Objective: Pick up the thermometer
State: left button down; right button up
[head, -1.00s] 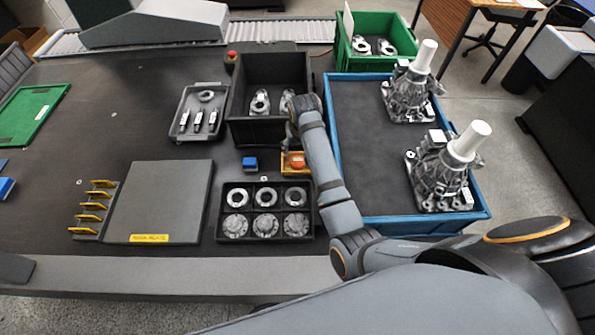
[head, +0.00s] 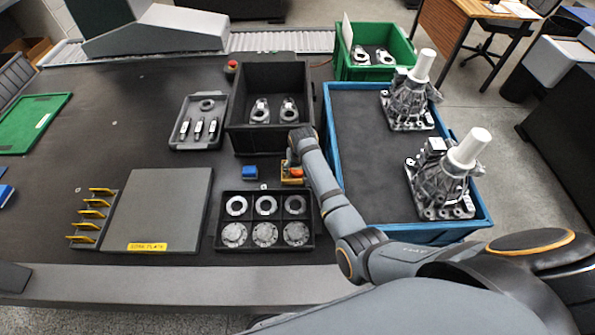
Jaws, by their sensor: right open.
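I cannot tell for sure which item is the thermometer. A small yellow item with an orange-red top (head: 297,173) lies on the dark table just behind the compartment tray. My left gripper is out of view.
A black bin (head: 240,139) with metal parts stands behind the gripper. The compartment tray (head: 265,220) with rings and discs lies in front. A blue crate (head: 335,150) with two castings is at right. A grey tray (head: 177,138) and grey plate (head: 160,205) lie left.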

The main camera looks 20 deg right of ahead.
jog(key=shift+w+f, duration=0.15)
jog(key=shift+f, duration=0.25)
jog(key=c, duration=1)
jog(key=shift+r, duration=0.15)
